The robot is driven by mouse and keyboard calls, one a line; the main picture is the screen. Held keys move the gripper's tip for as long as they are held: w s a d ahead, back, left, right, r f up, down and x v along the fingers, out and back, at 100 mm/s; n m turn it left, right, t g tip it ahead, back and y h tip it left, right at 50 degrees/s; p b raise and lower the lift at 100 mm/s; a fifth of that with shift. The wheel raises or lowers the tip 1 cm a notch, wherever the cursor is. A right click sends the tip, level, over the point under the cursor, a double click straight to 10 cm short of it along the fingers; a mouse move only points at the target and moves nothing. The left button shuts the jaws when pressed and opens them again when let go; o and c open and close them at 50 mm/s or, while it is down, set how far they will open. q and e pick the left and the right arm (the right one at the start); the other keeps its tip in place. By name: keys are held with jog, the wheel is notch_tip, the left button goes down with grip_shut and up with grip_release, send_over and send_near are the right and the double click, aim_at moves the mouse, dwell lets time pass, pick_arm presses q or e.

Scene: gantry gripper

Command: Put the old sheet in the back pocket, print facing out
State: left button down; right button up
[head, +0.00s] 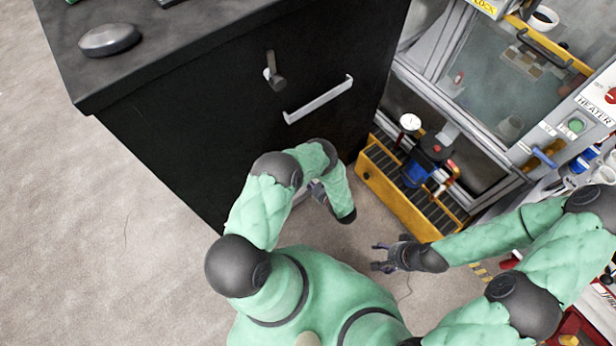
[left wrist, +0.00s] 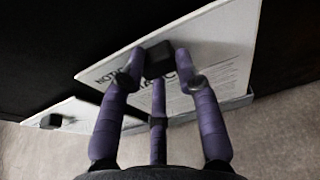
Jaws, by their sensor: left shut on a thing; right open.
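In the left wrist view, my left gripper (left wrist: 157,76) has its purple fingers closed on a white printed sheet (left wrist: 225,50). The sheet is tilted, and its black print, with a large heading that starts "NOTIC", faces my wrist camera. The fingers cover part of the print. In the head view my left gripper (head: 318,191) is mostly hidden by its own arm, low beside the black cabinet. My right gripper (head: 385,258) is open and empty above the floor. I cannot make out which part is the back pocket.
A second white panel (left wrist: 78,112) with a dark knob or clip lies left of the sheet. The black cabinet (head: 200,130) has a silver handle (head: 318,99) and a latch (head: 273,72). A yellow grated step (head: 400,195) stands right of it. Floor at left is clear.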

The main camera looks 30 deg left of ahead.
pick_arm(q)
jog(key=shift+f, duration=1.55)
jog(key=c, duration=0.8)
grip_release()
jog(key=v, duration=1.2)
jog(key=shift+s, duration=0.1)
